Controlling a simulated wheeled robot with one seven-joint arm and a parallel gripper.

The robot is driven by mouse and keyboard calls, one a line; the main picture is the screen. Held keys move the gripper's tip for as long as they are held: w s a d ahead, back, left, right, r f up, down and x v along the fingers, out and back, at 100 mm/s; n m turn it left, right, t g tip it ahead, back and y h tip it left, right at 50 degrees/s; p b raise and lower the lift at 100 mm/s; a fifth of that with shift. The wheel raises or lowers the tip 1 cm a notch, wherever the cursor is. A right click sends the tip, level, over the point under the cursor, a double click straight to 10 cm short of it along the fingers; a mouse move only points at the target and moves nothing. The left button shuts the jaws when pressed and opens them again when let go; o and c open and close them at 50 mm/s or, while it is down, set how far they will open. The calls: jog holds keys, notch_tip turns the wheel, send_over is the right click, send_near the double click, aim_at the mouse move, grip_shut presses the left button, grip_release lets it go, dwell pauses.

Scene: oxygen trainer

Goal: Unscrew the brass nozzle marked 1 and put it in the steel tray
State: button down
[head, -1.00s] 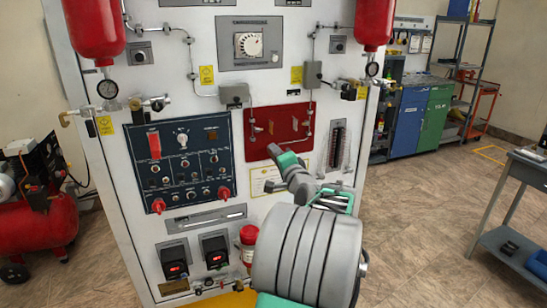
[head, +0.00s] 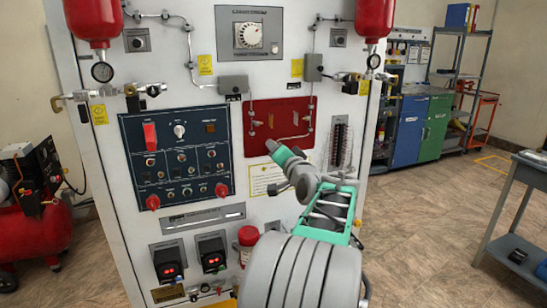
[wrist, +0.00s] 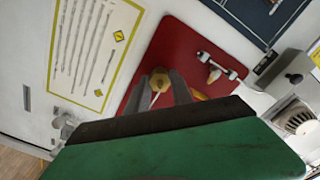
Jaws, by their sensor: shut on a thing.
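The red panel (head: 262,104) is on the front of the white cabinet, with two small brass-coloured pieces on it in the head view. My gripper (head: 270,145) points at the lower part of this panel. In the wrist view its two grey fingers (wrist: 163,92) are shut on a hexagonal brass piece (wrist: 160,82), seen against the red panel (wrist: 170,45). This looks like a brass nozzle. Its number is not legible, and I cannot tell whether it is still joined to the panel.
A blue control panel (head: 133,180) with switches is left of the red one. A white label (head: 262,184) is below. A grey table (head: 530,170) stands at the right edge, with open floor (head: 430,230) between. A red compressor (head: 30,235) is at the left.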

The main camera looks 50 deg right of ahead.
jog(key=shift+n, duration=0.3)
jog(key=shift+f, duration=0.1)
jog(key=shift+f+n+b, duration=0.15)
jog(key=shift+n+b, duration=0.35)
jog(key=shift+b, duration=0.45)
jog(key=shift+r, duration=0.2)
jog(key=c, duration=1.1)
grip_release()
